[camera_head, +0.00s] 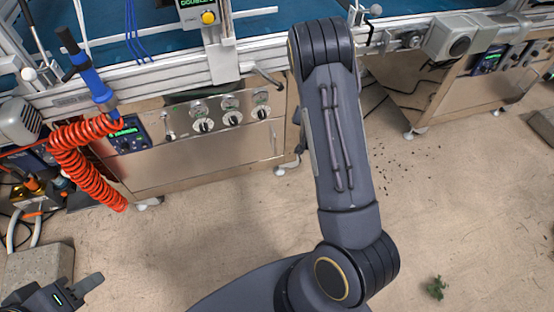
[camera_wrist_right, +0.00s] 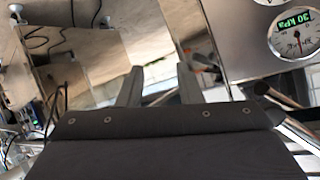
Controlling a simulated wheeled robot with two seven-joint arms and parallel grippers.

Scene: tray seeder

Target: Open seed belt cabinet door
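A stainless steel cabinet front (camera_head: 190,165) sits low under the machine in the head view, left of my right arm. I cannot tell for certain which panel is the seed belt cabinet door, and no open door is visible. In the right wrist view, my right gripper (camera_wrist_right: 158,76) has its two fingers spread with a gap between them, in front of shiny metal panels (camera_wrist_right: 232,30). I see nothing held between them. The right gripper is hidden in the head view behind my arm and the machine. My left gripper (camera_head: 88,284) is partly in view at the bottom left, away from the cabinet.
A knob panel (camera_head: 232,117) and a small display (camera_head: 128,136) are on the machine's front. A red coiled hose (camera_head: 85,165) hangs at left. A pressure gauge (camera_wrist_right: 292,36) shows in the right wrist view. The floor (camera_head: 170,235) before the cabinet is largely clear.

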